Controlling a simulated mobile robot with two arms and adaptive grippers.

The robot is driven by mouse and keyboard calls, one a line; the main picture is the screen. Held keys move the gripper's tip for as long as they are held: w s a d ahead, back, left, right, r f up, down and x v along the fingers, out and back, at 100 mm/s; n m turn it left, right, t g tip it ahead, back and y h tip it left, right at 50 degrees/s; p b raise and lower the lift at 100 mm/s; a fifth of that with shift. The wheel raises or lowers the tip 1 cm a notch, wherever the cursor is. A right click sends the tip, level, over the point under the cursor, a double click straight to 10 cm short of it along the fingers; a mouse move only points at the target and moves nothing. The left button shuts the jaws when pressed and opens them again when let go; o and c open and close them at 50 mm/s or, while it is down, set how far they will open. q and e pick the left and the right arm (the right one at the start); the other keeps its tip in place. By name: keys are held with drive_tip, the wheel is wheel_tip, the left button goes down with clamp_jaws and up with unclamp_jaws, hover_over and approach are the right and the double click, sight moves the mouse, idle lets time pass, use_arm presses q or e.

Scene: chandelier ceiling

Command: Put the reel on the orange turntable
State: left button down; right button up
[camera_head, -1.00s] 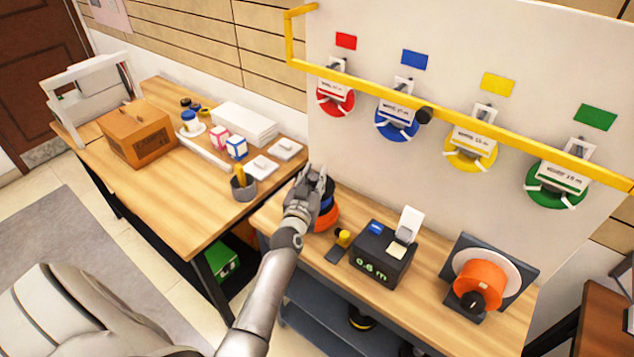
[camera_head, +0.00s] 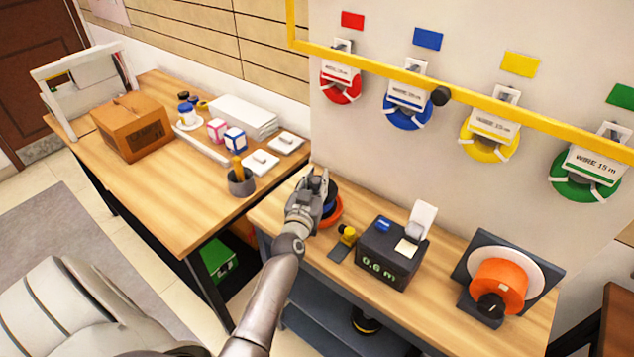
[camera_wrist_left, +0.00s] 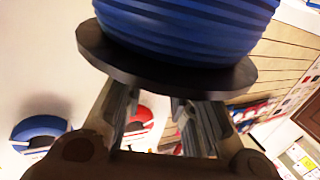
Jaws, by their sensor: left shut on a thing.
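My left gripper (camera_head: 318,186) is shut on the reel, a blue wire-wound spool with black flanges (camera_head: 331,204). It reaches the reel from the left in the head view. In the left wrist view the blue reel (camera_wrist_left: 190,25) fills the top, with its dark flange rim close to the fingers (camera_wrist_left: 155,110). The orange turntable (camera_head: 334,219) shows just below the reel at the back left of the workbench, partly hidden by the gripper. I cannot tell whether the reel touches it. My right gripper is not in view.
A black meter box (camera_head: 385,262) reading 0.6 m and a small yellow-topped item (camera_head: 347,236) stand right of the turntable. An orange drum (camera_head: 498,283) stands farther right. Coloured wire coils hang behind a yellow rail (camera_head: 400,76). A pen cup (camera_head: 241,183) is on the left table.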

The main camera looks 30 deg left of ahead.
use_arm(q)
drive_tip(key=shift+s+d+r, duration=0.1)
drive_tip(key=shift+r, duration=0.05)
drive_tip(key=c, duration=1.2)
unclamp_jaws()
drive_tip(key=shift+f, duration=0.25)
drive_tip(key=shift+r, duration=0.15)
drive_tip(key=shift+r, duration=0.2)
drive_tip(key=p+v, duration=0.3)
drive_tip(key=v, duration=0.9)
drive_tip(key=shift+p, duration=0.3)
drive_tip(key=shift+f, duration=0.1)
